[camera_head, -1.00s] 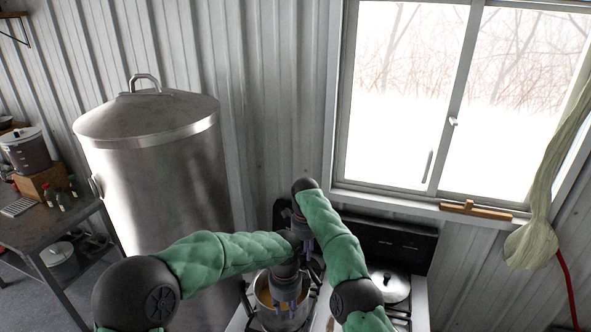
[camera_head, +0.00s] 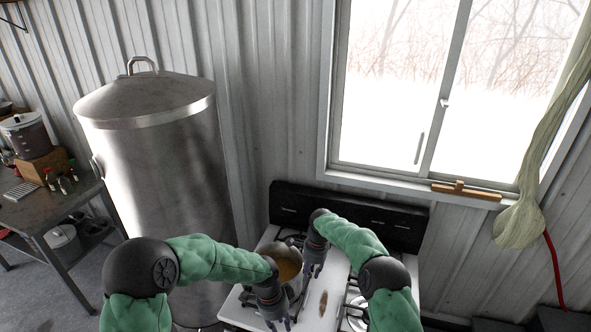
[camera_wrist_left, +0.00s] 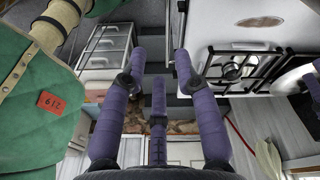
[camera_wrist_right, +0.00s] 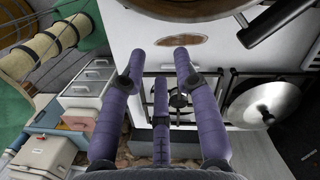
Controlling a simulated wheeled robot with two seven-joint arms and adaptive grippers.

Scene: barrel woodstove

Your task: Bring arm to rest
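My left gripper (camera_head: 277,318) hangs at the front of the white stove (camera_head: 240,308), just in front of a metal pot (camera_head: 297,281) with yellowish contents. In the left wrist view its purple fingers (camera_wrist_left: 161,62) are spread with nothing between them. My right gripper (camera_head: 313,268) hangs over the stove just right of the pot. In the right wrist view its fingers (camera_wrist_right: 159,62) are also spread and empty, with a stove burner beyond them. My left arm covers part of the pot.
A brown oval piece (camera_head: 323,303) lies on the stove between burners. A round metal lid (camera_wrist_right: 265,103) is right of my right fingers. A large steel barrel (camera_head: 165,190) stands left of the stove, by a dark table (camera_head: 60,205). A window (camera_head: 400,90) is behind.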

